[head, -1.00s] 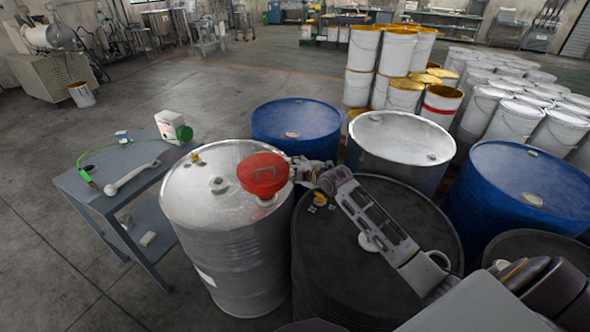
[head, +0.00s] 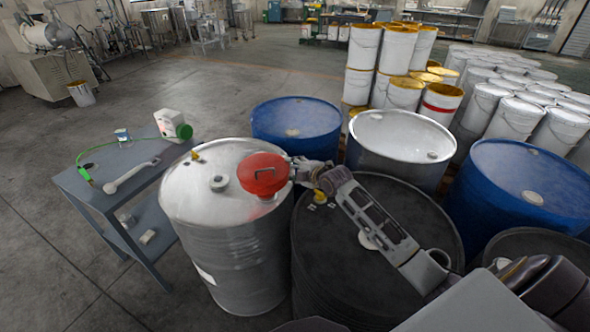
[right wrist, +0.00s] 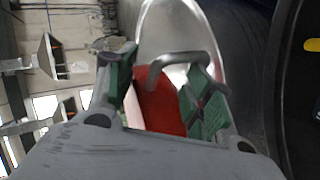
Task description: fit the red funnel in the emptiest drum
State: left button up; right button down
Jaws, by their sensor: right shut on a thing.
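The red funnel (head: 263,174) is in the head view over the right part of the front silver drum (head: 210,215). My right gripper (head: 298,170) is shut on the funnel from its right side. In the right wrist view the red funnel (right wrist: 158,105) and its grey handle show between the green-padded fingers of my right gripper (right wrist: 160,88). The funnel's lower end meets or hangs just over the drum lid; I cannot tell which. A small bung opening (head: 219,182) shows on the lid, left of the funnel. My left gripper is out of view.
A black drum (head: 385,235) stands under my right arm. Blue drums (head: 297,125) (head: 530,185) and another silver drum (head: 400,140) stand behind and right. A grey table (head: 120,175) at left holds a white container (head: 172,124) and a pale wrench-like tool (head: 130,177).

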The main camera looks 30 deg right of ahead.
jog(key=shift+f, duration=0.45)
jog(key=c, duration=0.6)
grip_release()
jog(key=shift+o, duration=0.4)
jog(key=shift+f, duration=0.15)
jog(key=shift+s, duration=0.15)
jog(key=v, duration=1.1)
jog(key=shift+s+r, duration=0.3)
jog(key=shift+d, duration=0.1)
jog(key=shift+s+r, duration=0.1)
jog(key=shift+s, duration=0.05)
jog(key=shift+p+v, duration=1.85)
jog(key=shift+v, duration=0.5)
